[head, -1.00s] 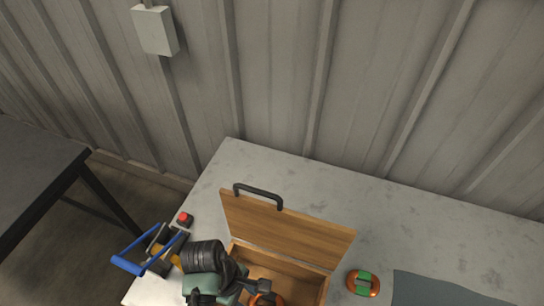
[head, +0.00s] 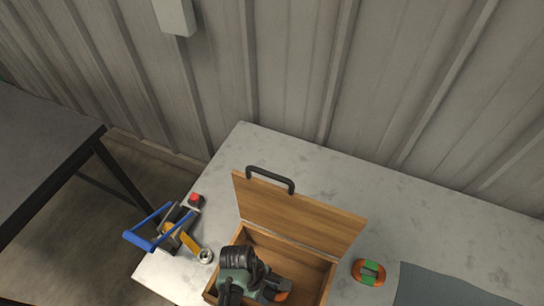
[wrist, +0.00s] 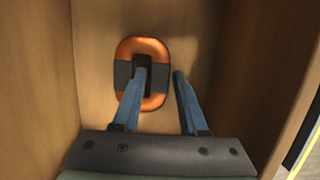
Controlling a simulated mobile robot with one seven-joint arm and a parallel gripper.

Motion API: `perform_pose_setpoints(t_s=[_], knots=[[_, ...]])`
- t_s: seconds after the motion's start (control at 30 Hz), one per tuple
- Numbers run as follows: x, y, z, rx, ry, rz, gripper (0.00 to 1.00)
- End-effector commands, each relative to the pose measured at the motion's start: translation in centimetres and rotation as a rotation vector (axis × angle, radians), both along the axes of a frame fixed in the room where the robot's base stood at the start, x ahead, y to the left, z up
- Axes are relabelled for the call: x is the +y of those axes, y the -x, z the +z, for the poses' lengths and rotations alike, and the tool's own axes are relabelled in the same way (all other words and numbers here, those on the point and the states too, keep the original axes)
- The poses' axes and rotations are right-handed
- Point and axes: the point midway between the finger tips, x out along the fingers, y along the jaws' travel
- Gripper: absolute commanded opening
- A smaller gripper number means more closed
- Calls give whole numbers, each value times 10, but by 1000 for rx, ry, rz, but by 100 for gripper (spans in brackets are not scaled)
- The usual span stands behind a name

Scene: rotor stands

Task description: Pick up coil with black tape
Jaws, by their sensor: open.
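The coil with black tape (wrist: 124,75) is an orange, rounded oblong ring with dark bands on its sides. In the wrist view it lies flat on the floor of the wooden box. My gripper (wrist: 160,74) is open above it. The left finger overlaps the coil's middle opening, and the right finger is just outside its right side. I cannot tell how far the tips are above the floor. In the head view my gripper (head: 270,284) reaches into the open box (head: 325,285). An orange bit of the coil (head: 283,296) shows beside it.
The box's raised lid (head: 300,215) with a black handle stands at the back. An orange coil with green tape (head: 369,272) lies right of the box, near a grey mat (head: 440,288). A blue-handled device (head: 165,230) and a small roll (head: 206,256) are at the left.

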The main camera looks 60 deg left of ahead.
Motion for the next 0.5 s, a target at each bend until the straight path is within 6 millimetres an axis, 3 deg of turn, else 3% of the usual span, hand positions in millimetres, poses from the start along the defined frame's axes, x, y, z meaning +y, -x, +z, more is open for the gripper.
perform_pose_setpoints(t_s=[0.13,0.37,0.5], knots=[[0,0,0,-1,-1,0,39],[0,0,1,0,0,0,0],[0,0,1,0,0,0,0]])
